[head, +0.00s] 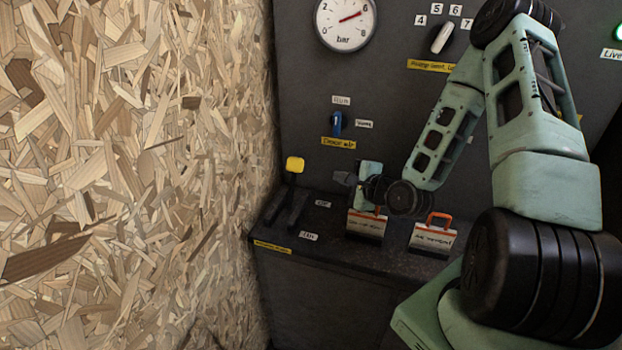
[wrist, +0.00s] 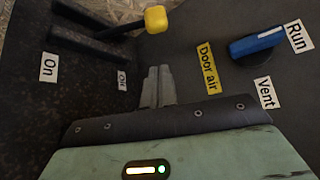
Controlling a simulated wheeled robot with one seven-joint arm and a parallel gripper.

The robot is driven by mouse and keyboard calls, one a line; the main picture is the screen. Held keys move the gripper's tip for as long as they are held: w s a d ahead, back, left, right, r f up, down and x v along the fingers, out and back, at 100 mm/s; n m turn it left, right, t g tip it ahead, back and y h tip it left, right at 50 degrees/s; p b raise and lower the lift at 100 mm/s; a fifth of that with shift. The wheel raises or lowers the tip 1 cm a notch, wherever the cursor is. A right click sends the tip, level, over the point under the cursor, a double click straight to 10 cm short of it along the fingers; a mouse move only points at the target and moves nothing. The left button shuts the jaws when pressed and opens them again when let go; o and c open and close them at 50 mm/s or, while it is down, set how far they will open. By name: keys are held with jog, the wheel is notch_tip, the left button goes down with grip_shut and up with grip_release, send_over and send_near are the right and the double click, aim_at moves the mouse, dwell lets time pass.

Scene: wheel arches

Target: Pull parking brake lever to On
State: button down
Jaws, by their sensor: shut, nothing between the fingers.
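The parking brake lever, a dark stalk with a yellow knob (head: 295,164), stands up from the dark console at the left, near the wall. The knob also shows at the top of the wrist view (wrist: 155,19). Beside its slots are an "On" label (wrist: 48,67) and an "Off" label (wrist: 122,80). In the head view the lever rises from the rear part of the slots, nearer the back panel. My gripper (head: 343,178) is to the right of the knob and apart from it. In the wrist view its fingers (wrist: 158,87) are shut together and empty.
A blue door air switch (head: 336,123) with Run and Vent labels is on the back panel. A chipboard wall (head: 140,170) rises close on the left. A gauge (head: 345,20) hangs above.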

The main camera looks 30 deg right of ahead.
aim_at(293, 184)
jog(key=b+x, duration=1.1)
jog(key=x, duration=0.2)
jog(key=shift+w+f, duration=0.15)
jog(key=shift+w, duration=0.2)
jog(key=shift+a+b, duration=0.1)
jog(key=shift+b, duration=0.25)
